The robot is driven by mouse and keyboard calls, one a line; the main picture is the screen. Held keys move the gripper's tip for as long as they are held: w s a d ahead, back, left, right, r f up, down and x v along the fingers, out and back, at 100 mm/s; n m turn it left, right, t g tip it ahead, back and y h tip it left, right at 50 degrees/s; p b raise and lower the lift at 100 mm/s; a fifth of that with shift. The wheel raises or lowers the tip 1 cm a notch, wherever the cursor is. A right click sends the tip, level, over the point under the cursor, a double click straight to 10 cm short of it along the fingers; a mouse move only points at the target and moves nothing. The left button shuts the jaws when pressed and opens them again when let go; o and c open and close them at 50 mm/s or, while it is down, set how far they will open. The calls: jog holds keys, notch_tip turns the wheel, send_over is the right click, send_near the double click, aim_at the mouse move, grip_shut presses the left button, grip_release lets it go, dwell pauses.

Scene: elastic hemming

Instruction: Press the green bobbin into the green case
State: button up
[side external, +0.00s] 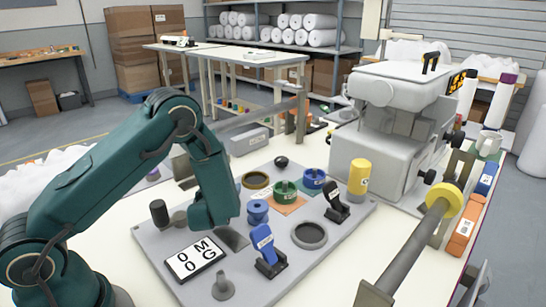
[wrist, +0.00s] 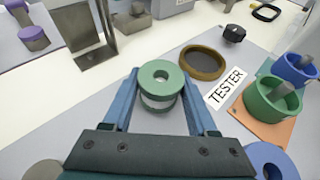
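The green bobbin (wrist: 161,76) is a spool with a green top flange, a centre hole and a pale wound middle. In the wrist view it sits upright between the two blue fingers of my gripper (wrist: 160,88), which appear closed against its sides. The green case (wrist: 270,99) is a round open cup with a post in its middle, to the right of my gripper on an orange mat. It also shows in the side view (side external: 287,194), right of my gripper (side external: 213,215). There my arm hides the bobbin and the fingers.
A blue case (side external: 314,178) stands just behind the green one. A blue bobbin (side external: 257,213) stands near my gripper. A brown ring (wrist: 203,62) and a TESTER label (wrist: 224,90) lie nearby. A yellow cylinder (side external: 359,178) and black clip (side external: 337,202) stand to the right.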

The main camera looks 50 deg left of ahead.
jog(key=o, duration=0.3)
grip_shut()
jog(key=shift+r, duration=2.25)
jog(key=shift+r, duration=2)
